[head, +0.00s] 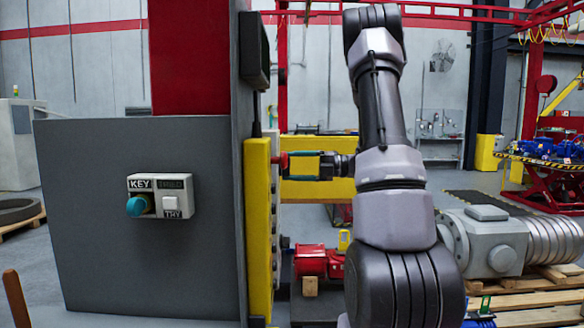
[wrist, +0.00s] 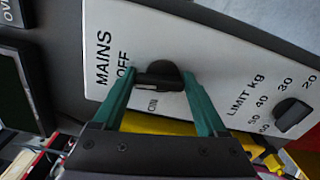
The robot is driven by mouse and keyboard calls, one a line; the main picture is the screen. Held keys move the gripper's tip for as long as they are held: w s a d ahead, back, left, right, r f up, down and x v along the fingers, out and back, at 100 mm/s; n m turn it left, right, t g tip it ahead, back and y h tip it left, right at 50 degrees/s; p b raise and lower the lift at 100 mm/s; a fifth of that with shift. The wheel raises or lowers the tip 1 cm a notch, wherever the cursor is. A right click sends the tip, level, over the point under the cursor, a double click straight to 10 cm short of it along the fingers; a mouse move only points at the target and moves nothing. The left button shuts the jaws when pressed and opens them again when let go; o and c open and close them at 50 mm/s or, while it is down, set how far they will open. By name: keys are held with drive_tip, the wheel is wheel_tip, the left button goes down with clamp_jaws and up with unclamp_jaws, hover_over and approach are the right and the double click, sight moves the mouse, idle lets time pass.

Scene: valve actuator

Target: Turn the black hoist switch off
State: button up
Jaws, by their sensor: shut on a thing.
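A black rotary switch (wrist: 158,72) sits on a white panel (wrist: 215,55) marked MAINS, OFF and ON in the wrist view. The two teal fingers of my gripper (wrist: 160,77) are shut on the switch, one on each side. I cannot tell for sure which mark the switch points to. In the head view my gripper (head: 286,165) reaches left to the face of the yellow upright box (head: 258,225). That face is seen nearly edge-on, so the switch cannot be made out there.
A second black knob (wrist: 292,115) marked LIMIT kg is on the same panel, right of my gripper. A grey cabinet (head: 135,255) with a KEY switch box (head: 160,196) stands left. Red machinery (head: 318,262) lies below my gripper. A large grey valve (head: 490,245) is at right.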

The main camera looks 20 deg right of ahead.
drive_tip(key=shift+d+m, duration=0.1)
drive_tip(key=shift+m, duration=0.6)
drive_tip(key=o, duration=1.3)
drive_tip(key=shift+d, duration=0.1)
drive_tip(key=v, duration=1)
drive_tip(key=shift+d, duration=0.25)
drive_tip(key=shift+s+d, duration=0.1)
drive_tip(key=shift+s, duration=0.05)
